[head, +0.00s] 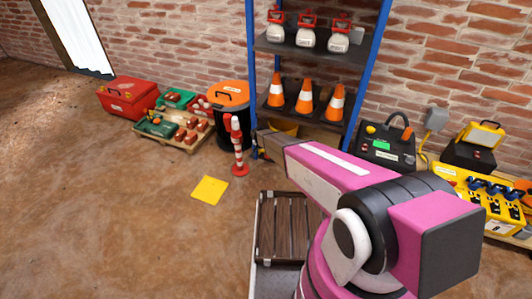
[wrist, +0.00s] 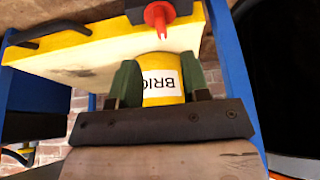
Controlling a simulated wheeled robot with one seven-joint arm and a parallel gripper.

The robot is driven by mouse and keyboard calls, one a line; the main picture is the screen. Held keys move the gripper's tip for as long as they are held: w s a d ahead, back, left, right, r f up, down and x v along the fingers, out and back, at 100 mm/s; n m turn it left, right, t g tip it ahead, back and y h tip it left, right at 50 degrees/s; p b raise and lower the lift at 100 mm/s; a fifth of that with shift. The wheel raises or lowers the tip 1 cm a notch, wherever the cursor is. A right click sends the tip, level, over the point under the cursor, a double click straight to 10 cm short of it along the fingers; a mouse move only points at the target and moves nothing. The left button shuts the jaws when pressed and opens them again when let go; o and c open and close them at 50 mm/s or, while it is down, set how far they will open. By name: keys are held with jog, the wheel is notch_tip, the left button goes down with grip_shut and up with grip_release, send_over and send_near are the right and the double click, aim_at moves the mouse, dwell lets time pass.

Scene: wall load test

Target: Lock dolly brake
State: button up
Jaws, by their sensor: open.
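In the head view my arm reaches toward the foot of the blue rack, and the fingers are not clear there.
The blue rack (head: 250,60) holds orange cones (head: 305,97) and white containers. A red-and-white post (head: 238,150) and an orange-lidded black bin (head: 229,112) stand left of it. A yellow square (head: 210,189) lies on the floor. Open floor extends left.

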jog(key=x, duration=1)
jog(key=shift+f, duration=0.25)
grip_shut()
